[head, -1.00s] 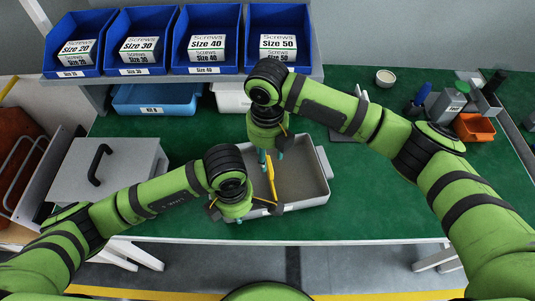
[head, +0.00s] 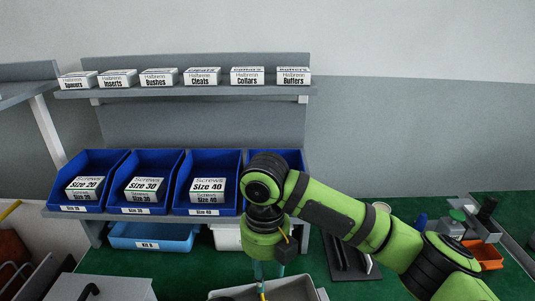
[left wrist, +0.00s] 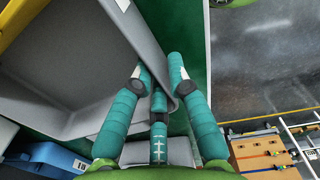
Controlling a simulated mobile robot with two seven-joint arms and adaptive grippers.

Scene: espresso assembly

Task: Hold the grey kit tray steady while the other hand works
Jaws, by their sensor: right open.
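The grey kit tray (head: 292,289) shows only its far part at the bottom edge of the head view. In the left wrist view its wall (left wrist: 142,36) runs down between the teal fingers of my left gripper (left wrist: 162,68), which are shut on it. My left gripper is outside the head view. My right gripper (head: 268,271) points down over the tray, open, its teal fingers partly cut off by the picture edge.
Blue screw bins (head: 144,181) stand on a shelf behind the tray, with a light blue kit bin (head: 153,236) below. Small labelled boxes (head: 201,76) line the upper shelf. An orange bin (head: 485,254) stands at the right. A lidded grey box (head: 98,289) is at lower left.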

